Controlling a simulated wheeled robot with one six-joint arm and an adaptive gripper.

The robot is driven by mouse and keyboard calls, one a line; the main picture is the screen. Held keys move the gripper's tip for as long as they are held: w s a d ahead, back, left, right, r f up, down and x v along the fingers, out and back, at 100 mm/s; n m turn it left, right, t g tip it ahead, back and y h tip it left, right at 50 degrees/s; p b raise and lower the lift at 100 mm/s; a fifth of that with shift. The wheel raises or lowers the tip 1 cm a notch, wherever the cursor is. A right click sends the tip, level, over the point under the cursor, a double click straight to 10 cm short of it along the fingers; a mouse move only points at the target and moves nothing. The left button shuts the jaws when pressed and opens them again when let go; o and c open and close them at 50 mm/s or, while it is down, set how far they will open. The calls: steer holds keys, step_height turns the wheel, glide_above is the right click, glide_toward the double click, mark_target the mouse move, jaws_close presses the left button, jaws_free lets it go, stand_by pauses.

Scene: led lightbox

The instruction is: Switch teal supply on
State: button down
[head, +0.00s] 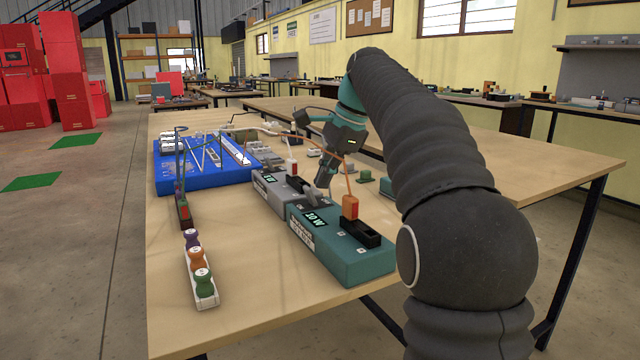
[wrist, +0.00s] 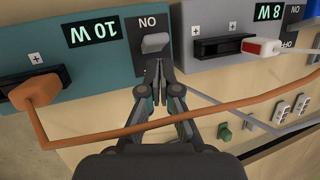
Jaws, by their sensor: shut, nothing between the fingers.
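The teal supply (head: 372,266) stands near the front of the table with a 10 W display and an orange plug (head: 350,207) in its socket. In the wrist view the teal supply (wrist: 112,68) fills the upper left. Its light grey switch lever (wrist: 155,42) sits on a dark panel marked ON, which reads upside down here. My gripper (wrist: 158,70) is shut and empty, its fingertips just below the lever in that view; I cannot tell if they touch it. In the head view my gripper (head: 322,193) is over the switch end of the teal supply.
A grey supply (wrist: 222,72) marked 8 W, with a red-and-white plug (wrist: 262,46), adjoins the teal one. The orange cable (wrist: 150,130) arches across near my fingers. A blue board (head: 180,178) and a strip of coloured knobs (head: 203,282) lie to the left.

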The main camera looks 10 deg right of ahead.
steer(key=shift+w+d+r+p, duration=0.15)
steer(key=shift+d+p, duration=0.3)
steer(key=shift+d, duration=0.05)
step_height(320, 180, up, 2)
steer(key=shift+r+p, duration=0.1)
steer(key=shift+p, duration=0.4)
steer(key=shift+r, duration=2.3)
